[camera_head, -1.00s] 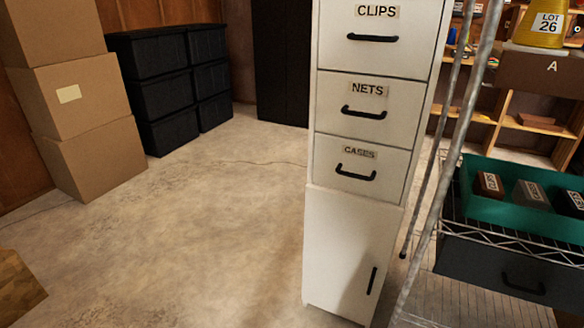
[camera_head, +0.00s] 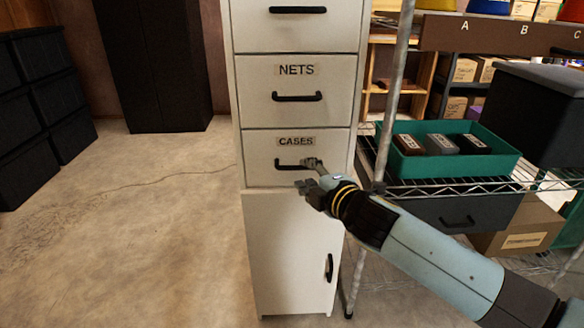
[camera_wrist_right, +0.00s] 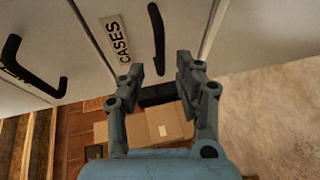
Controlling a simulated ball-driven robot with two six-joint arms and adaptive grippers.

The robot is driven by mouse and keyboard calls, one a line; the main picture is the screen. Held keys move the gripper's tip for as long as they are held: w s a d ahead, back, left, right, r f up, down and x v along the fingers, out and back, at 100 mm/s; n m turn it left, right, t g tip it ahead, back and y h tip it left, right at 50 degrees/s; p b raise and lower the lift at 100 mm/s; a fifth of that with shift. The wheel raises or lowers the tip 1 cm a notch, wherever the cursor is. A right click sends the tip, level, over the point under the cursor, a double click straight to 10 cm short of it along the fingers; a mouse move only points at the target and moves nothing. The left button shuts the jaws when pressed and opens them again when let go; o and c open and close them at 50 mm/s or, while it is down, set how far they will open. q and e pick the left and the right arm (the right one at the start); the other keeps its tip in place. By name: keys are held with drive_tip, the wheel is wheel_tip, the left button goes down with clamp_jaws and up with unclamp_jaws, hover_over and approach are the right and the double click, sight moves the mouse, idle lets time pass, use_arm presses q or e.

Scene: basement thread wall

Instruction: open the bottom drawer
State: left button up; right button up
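The bottom drawer (camera_head: 262,174) is a white front labelled CASES, shut flush in a tall white cabinet. Its black bar handle (camera_head: 288,165) is partly covered at the right end by my right gripper (camera_head: 306,175). In the right wrist view the handle (camera_wrist_right: 157,35) shows between and beyond the two fingers of my right gripper (camera_wrist_right: 160,70), which are spread apart with nothing held. The CASES label (camera_wrist_right: 118,38) is left of the handle there. I cannot tell whether a finger touches the handle. My left gripper is not in view.
Above is the shut NETS drawer (camera_head: 256,92); below is a cabinet door (camera_head: 285,250). Close on the right, a metal post (camera_head: 392,95) and wire rack carry a green tray (camera_head: 490,165). The floor (camera_head: 130,240) left of the cabinet is clear.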

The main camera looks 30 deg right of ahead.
sight(299, 169)
drive_tip(key=x, duration=0.5)
drive_tip(key=shift+w+d+f, duration=0.1)
drive_tip(key=shift+w, duration=0.2)
clamp_jaws()
